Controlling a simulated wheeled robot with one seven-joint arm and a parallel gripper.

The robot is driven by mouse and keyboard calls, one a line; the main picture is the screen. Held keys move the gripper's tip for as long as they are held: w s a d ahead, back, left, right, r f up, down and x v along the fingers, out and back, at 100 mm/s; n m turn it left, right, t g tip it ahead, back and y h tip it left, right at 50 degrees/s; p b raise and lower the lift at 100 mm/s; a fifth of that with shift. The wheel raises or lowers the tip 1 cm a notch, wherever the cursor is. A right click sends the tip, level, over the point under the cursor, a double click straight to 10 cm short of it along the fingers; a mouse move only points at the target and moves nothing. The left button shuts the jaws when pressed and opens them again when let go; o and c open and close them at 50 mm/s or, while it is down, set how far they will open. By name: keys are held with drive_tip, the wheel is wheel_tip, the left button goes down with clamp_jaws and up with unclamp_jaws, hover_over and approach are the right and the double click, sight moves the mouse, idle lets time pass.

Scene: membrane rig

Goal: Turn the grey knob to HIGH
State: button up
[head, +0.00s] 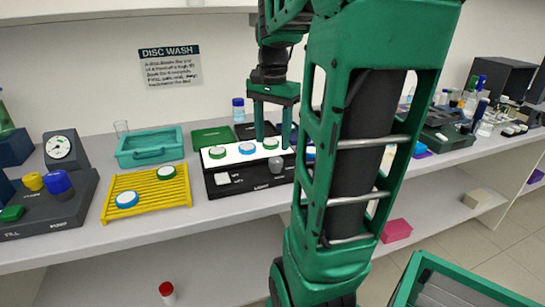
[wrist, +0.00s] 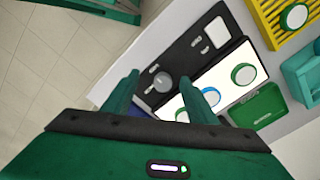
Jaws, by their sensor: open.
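The grey knob (head: 275,168) sits on the black front panel of the light box (head: 238,188), partly behind my arm in the head view. In the wrist view the knob (wrist: 162,82) is a round grey cap on the black panel, with small pale labels around it that are too small to read. I cannot tell its setting. My gripper (head: 273,141) is open and empty, pointing down over the light box. In the wrist view the knob appears between my fingertips (wrist: 168,77); the fingers look to be above it, apart from it.
Green- and blue-rimmed discs (head: 247,148) lie on the white lit top close to my fingers. A white square button (head: 222,178) is on the same panel. A yellow rack (head: 147,190) with two discs and a teal tray (head: 150,148) stand to the left.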

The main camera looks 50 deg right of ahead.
sight(275, 159)
drive_tip(key=w+d+r+m, duration=0.1)
drive_tip(key=w+d+m, duration=0.1)
drive_tip(key=d, duration=0.2)
drive_tip(key=shift+m, duration=0.3)
wheel_tip(275, 159, down, 10)
drive_tip(key=shift+f, duration=0.1)
drive_tip(key=c, duration=1.1)
